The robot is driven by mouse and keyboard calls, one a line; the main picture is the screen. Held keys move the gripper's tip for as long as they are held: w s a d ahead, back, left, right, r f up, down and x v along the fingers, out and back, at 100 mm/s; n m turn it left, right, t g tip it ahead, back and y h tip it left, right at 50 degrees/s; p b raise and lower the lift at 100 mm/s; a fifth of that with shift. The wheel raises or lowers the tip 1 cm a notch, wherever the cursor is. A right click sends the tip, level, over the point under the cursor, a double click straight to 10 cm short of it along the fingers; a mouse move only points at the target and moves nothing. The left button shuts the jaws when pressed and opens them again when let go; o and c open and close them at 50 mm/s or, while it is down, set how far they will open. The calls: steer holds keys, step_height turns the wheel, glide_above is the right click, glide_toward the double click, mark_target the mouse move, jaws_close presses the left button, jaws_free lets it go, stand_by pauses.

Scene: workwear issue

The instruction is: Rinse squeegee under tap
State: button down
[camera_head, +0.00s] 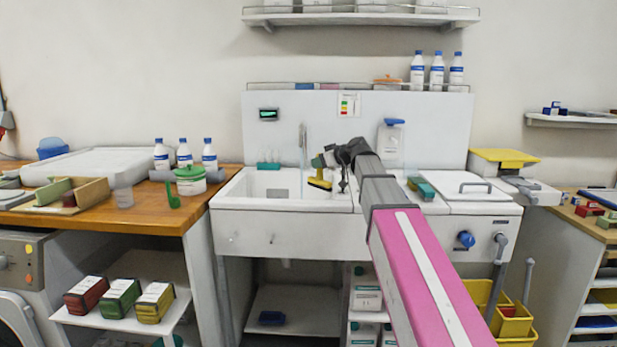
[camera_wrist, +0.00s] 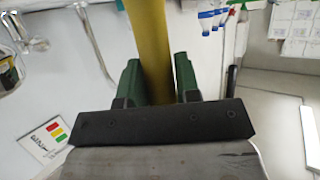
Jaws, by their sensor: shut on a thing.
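My gripper (camera_head: 327,162) has green fingers and is shut on the yellow squeegee (camera_head: 319,183), above the right part of the white sink basin (camera_head: 240,190). In the wrist view the squeegee's yellow handle (camera_wrist: 149,38) passes between the two green fingers (camera_wrist: 158,80). The squeegee's far end is out of that view. A slim upright grey tap (camera_head: 303,138) stands against the back panel, just left of my gripper. Metal fittings also show at left in the wrist view (camera_wrist: 92,35).
White bottles with blue caps (camera_head: 184,153) and a green-lidded tub (camera_head: 190,180) stand on the wooden counter at left. A green-and-blue block (camera_head: 421,188) lies right of the sink. A shelf (camera_head: 360,18) runs above.

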steer(key=shift+r, duration=0.1)
steer(key=s+d+r, duration=0.2)
steer(key=s+r, duration=0.2)
steer(key=shift+s, duration=0.3)
stand_by(0.5)
steer(key=shift+s, duration=0.1)
stand_by(0.3)
